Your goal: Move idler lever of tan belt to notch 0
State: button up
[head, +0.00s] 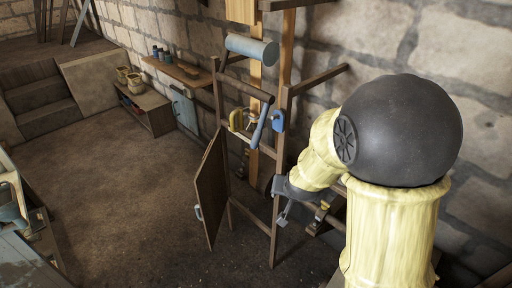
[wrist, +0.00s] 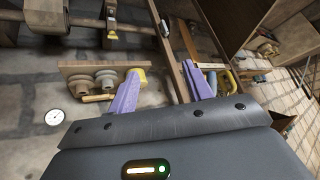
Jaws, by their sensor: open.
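My gripper (wrist: 160,82) is open in the wrist view, with two purple fingers well apart and nothing visible between their tips. A wooden board with grey stepped pulleys (wrist: 106,80) lies beyond the left finger. A yellow part (wrist: 138,75) shows just behind that finger's tip; I cannot tell whether they touch. A short wooden handle (wrist: 97,98) is below the pulleys. I cannot tell which piece is the tan belt's idler lever, and no notch marks are readable. In the head view my gripper (head: 283,214) is low beside the wooden frame.
The wooden frame (head: 218,98) carries a grey-blue roller (head: 252,48), yellow curved parts (head: 238,119) and a blue lever-shaped part (head: 262,124). An open wooden door (head: 211,187) stands left of my gripper. A white dial (wrist: 54,117) is on the wall. Floor at left is clear.

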aim_at(255, 142)
jog(key=w+a+f+m+t+h+b, duration=0.3)
jog(key=w+a+t+b, duration=0.4)
jog(key=w+a+t, duration=0.3)
jog(key=w+a+f+h, duration=0.1)
jog(key=w+a, duration=0.1)
jog(key=a, duration=0.2)
jog(key=shift+w+f, duration=0.15)
jog(key=p+x, duration=0.4)
jog(key=x, duration=1.3)
jog(key=shift+w+d, duration=0.15)
jog(key=shift+d, duration=0.1)
